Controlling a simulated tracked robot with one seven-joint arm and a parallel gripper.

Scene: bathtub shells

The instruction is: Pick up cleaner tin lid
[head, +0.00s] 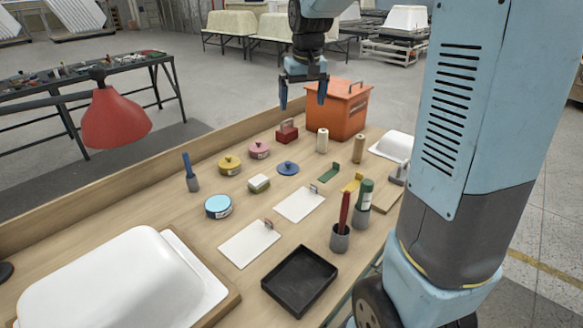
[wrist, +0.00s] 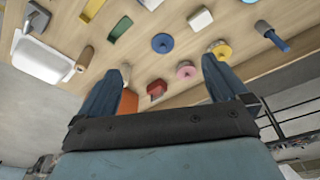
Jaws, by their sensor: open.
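A round blue lid with a small knob (head: 288,168) lies flat on the wooden bench, right of the white sponge-like block; it also shows in the wrist view (wrist: 162,43). It looks like the cleaner tin lid, though no label on it can be read. A blue tin (head: 218,207) with a pale flat top and no knob stands nearer, to its left. My gripper (head: 303,94) is open and empty, high above the far part of the bench near the orange box. In the wrist view its two fingers (wrist: 168,68) are spread wide, with the lid beyond them.
Yellow (head: 230,165) and pink (head: 259,150) knobbed tins stand left of the lid. A red block with a handle (head: 287,132) and the orange box (head: 338,110) stand behind. White plates (head: 300,204), a green plate (head: 329,173) and a black tray (head: 299,281) lie nearer or right.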

